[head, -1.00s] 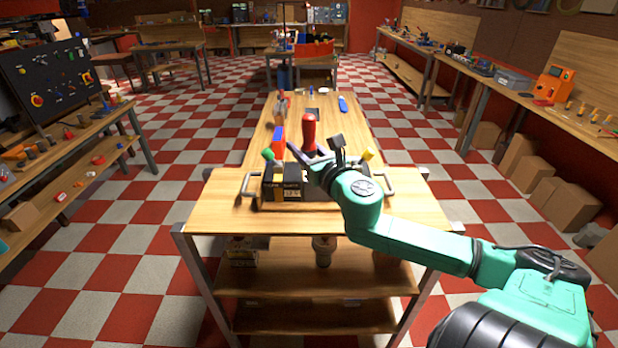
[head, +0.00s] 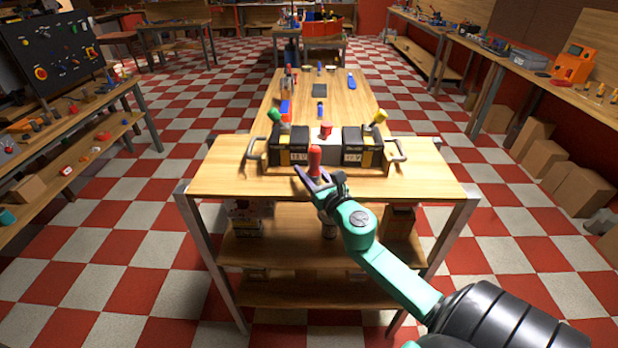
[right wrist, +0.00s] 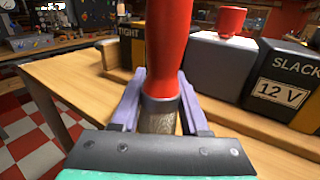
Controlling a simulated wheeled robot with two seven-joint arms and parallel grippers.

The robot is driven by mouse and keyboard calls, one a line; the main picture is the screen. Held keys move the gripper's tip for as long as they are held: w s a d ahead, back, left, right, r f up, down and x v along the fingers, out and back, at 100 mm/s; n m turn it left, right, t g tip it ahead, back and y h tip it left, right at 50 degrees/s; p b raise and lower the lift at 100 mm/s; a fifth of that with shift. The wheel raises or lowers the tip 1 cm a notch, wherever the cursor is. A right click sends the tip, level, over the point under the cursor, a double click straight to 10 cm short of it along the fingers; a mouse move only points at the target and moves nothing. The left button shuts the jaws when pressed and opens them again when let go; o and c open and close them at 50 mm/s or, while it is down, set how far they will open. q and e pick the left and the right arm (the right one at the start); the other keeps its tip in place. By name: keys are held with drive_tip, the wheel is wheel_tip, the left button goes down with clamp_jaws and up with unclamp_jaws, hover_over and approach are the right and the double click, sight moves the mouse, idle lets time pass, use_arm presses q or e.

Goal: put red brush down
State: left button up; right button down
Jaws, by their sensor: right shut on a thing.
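The red brush (head: 314,160) has a red handle pointing up and a greyish lower part pointing down. My right gripper (head: 314,178) is shut on it, near the front edge of the wooden table (head: 220,178). In the right wrist view the red handle (right wrist: 168,45) rises between the two purple fingers of my right gripper (right wrist: 160,105), and the lower part shows below it. I cannot tell whether its lower end touches the tabletop. My left gripper is not in view.
Behind the brush stands a tray with handles (head: 396,150), holding a black battery marked TIGHT (right wrist: 131,45), a grey block with a red cap (right wrist: 218,60) and a black battery marked SLACK (right wrist: 285,85). Bare tabletop lies left and right of the tray.

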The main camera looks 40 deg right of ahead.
drive_tip(key=shift+w, duration=0.1)
drive_tip(key=shift+f, duration=0.15)
drive_tip(key=shift+c, duration=2.1)
unclamp_jaws()
